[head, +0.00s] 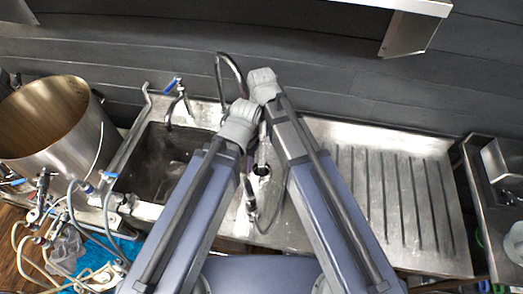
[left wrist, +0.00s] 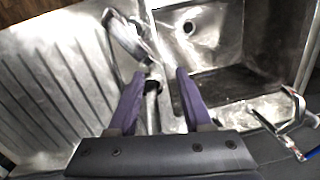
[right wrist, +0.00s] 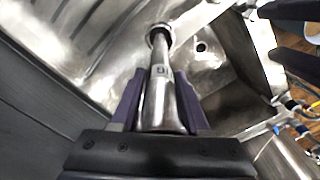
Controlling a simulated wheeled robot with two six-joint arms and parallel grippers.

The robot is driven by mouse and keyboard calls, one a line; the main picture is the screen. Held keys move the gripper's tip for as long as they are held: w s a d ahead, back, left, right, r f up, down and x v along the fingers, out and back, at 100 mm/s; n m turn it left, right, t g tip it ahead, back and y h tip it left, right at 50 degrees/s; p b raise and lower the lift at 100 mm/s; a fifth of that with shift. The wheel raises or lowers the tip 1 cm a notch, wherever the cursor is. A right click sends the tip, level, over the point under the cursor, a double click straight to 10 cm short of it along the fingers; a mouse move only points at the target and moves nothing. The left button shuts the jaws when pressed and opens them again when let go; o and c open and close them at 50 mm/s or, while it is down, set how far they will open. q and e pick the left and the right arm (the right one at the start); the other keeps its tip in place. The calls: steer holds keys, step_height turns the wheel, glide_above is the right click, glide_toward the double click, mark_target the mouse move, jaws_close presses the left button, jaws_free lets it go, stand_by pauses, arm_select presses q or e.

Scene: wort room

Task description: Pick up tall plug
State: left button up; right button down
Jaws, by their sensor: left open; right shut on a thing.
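The tall plug (right wrist: 160,82) is a shiny metal tube with a wider ringed end, and my right gripper (right wrist: 162,76) is shut on it in the right wrist view. In the head view a metal tube with a ringed end (head: 262,157) shows between my two forearms. My left gripper (left wrist: 159,75) is open in the left wrist view. A shiny tube with a dark ring (left wrist: 152,102) shows between its fingers; I cannot tell whether they touch it. In the head view the fingers of both grippers are hidden.
The sink basin (head: 147,165) lies left of my arms, with a ribbed steel drainboard (head: 425,205) to the right. A blue-handled tap (head: 174,88) and a curved pipe (head: 219,72) stand at the back. A large steel pot (head: 95,150) stands at the far left.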

step_height(320, 180, up, 7)
steer(key=p, duration=0.7)
steer(key=s+d, duration=0.1)
steer(key=d, duration=0.8)
steer(key=s+d, duration=0.2)
steer(key=d, duration=0.6)
steer(key=shift+s+d, duration=0.25)
steer(key=shift+d, duration=0.1)
steer(key=shift+a, duration=0.1)
